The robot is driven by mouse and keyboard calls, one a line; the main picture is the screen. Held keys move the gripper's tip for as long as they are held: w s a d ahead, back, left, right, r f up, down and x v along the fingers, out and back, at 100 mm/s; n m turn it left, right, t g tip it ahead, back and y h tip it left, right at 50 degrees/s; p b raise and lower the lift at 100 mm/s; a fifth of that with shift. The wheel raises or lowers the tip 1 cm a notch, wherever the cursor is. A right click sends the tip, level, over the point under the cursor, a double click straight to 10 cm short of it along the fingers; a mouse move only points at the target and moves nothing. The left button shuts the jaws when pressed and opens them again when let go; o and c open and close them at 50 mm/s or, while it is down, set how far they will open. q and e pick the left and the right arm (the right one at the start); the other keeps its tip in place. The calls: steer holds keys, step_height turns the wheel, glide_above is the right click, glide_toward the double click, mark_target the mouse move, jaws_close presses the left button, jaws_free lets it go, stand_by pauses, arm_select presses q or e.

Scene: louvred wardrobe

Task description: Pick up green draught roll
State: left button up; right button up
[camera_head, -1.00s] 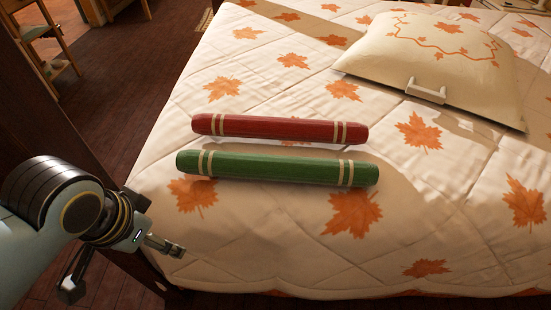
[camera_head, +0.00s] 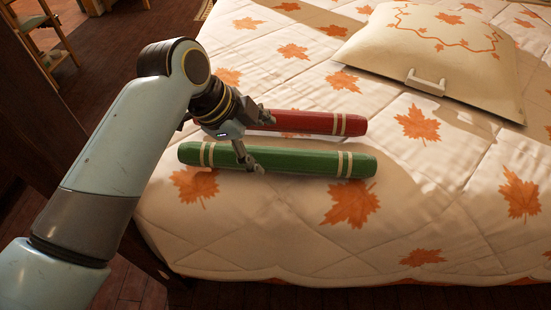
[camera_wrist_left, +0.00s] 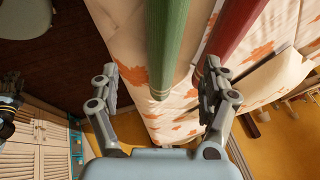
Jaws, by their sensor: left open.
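The green draught roll (camera_head: 310,164), with cream bands near its ends, lies on the bed. The red roll (camera_head: 318,123) lies parallel behind it. My left gripper (camera_head: 262,141) is open and empty over the left part of the rolls, one finger in front of the green roll and the other by the red one. In the left wrist view the green roll (camera_wrist_left: 166,45) runs between the two spread fingers of my gripper (camera_wrist_left: 160,90). The red roll (camera_wrist_left: 228,35) is beyond the right finger. The arm hides the red roll's left end.
The bed's quilt (camera_head: 290,225) has orange maple leaves and is clear in front of the rolls. A cream cushion (camera_head: 440,60) with a white handle (camera_head: 425,82) lies behind right. In the wrist view, a louvred wardrobe (camera_wrist_left: 40,145) and a dark mechanical shape (camera_wrist_left: 8,105) show at left.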

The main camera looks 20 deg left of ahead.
mark_target(274, 154)
arm_select(q)
steer(key=x, duration=0.3)
steer(key=shift+w+f+b, duration=0.1)
steer(key=shift+f+b, duration=0.2)
steer(key=x, duration=0.2)
steer(key=b+x, duration=0.1)
steer(key=x, duration=0.2)
steer(key=shift+w, duration=0.35)
steer(key=shift+a, duration=0.1)
steer(key=c, duration=1.6)
jaws_close()
steer(key=shift+r, duration=0.1)
